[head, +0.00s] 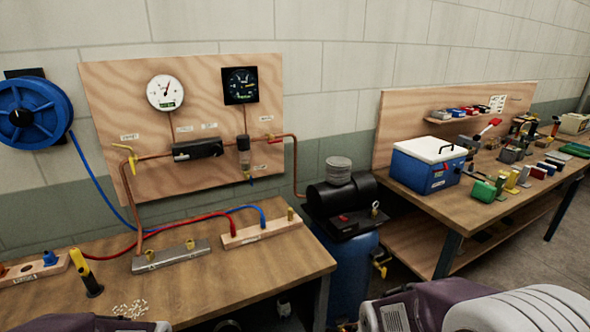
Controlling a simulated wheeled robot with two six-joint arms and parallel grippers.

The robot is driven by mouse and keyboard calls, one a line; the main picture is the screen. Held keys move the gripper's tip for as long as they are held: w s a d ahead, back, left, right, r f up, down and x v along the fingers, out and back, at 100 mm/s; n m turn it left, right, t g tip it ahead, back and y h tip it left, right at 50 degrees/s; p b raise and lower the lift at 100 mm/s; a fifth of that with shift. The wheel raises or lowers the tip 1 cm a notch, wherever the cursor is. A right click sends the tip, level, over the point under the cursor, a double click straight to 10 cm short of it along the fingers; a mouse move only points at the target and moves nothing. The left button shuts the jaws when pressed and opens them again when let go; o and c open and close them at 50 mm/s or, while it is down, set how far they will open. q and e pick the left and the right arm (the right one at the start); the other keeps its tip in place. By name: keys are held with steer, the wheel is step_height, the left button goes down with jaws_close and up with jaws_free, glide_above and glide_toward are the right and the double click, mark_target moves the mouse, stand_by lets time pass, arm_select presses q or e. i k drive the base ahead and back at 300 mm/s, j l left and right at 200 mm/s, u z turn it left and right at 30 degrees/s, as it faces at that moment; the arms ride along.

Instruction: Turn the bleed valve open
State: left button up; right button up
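Which valve is the bleed valve cannot be told, as the labels are too small to read. On the plywood gauge panel (215,80), a yellow lever (128,160) sits on the copper pipe at the left. A small red handle (271,138) is on the pipe at the right. A yellow fitting (380,268) shows low on the blue tank (350,270). Whether any of these is open is unclear. Purple parts of my arms show at the bottom edge, and neither gripper is visible.
A wooden bench (230,278) stands below the panel with a metal manifold (170,256), a wooden block (262,234), red and blue hoses and a yellow-black tool (88,275). A blue hose reel (32,112) hangs left. The right bench holds a blue cooler (425,172) and several tools.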

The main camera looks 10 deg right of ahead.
mark_target(385, 270)
steer(key=i+l, duration=0.3)
steer(key=i, duration=0.2)
steer(key=i+l+z, duration=0.1)
steer(key=i+l, duration=0.25)
steer(key=i, duration=0.1)
